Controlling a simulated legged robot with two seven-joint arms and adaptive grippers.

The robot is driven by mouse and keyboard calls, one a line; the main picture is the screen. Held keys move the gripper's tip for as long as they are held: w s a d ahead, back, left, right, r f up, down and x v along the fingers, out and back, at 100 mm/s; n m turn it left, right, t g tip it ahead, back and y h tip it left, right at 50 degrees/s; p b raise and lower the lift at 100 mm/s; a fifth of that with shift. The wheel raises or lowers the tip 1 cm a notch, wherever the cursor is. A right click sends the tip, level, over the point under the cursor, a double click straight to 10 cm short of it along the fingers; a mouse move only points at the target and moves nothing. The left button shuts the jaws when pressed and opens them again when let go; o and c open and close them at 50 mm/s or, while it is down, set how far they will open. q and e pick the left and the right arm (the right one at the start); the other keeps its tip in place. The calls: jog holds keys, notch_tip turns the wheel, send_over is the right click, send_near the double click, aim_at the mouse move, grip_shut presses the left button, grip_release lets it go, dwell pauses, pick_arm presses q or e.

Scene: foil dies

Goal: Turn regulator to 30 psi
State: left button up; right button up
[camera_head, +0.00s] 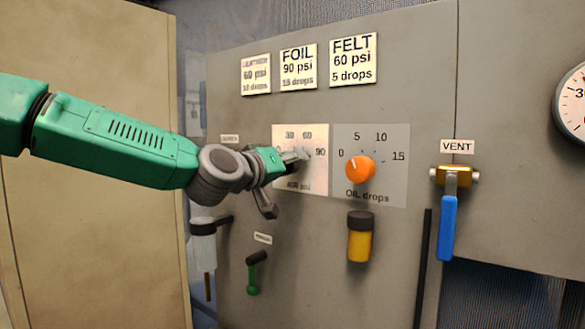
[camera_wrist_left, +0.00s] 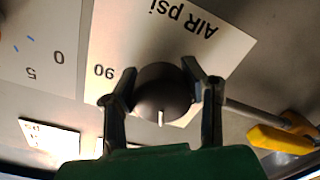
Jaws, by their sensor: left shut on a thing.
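The regulator is a dark round knob (camera_wrist_left: 162,92) on the white AIR psi plate (camera_head: 312,180) of the grey panel. My left gripper (camera_head: 284,165) has its two fingers on either side of this knob and is shut on it. In the left wrist view the panel appears inverted, and the knob's white pointer mark points down, toward my gripper's body. The plate's 90 shows left of the knob there; 30 and 60 are hidden. In the head view 30, 60 and 90 show, but my gripper covers most of the knob. My right gripper is not in view.
The orange OIL drops knob (camera_head: 360,169) is just right of the plate. Below it is a yellow-and-black cylinder (camera_head: 360,238). A blue-handled VENT valve (camera_head: 447,225) and a round gauge (camera_head: 573,103) are further right.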

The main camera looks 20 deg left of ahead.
pick_arm(q)
jog(key=shift+w+a+r, duration=0.1)
jog(key=shift+a+r, duration=0.05)
jog(key=shift+r, duration=0.25)
jog(key=o, duration=1.1)
jog(key=shift+o, duration=0.6)
jog(key=shift+f, duration=0.25)
jog(key=shift+s+a, duration=0.1)
jog(key=shift+s, duration=0.1)
jog(key=v, duration=1.1)
jog(key=shift+s+a, duration=0.2)
jog(key=shift+d+f, duration=0.1)
jog(key=shift+f, duration=0.1)
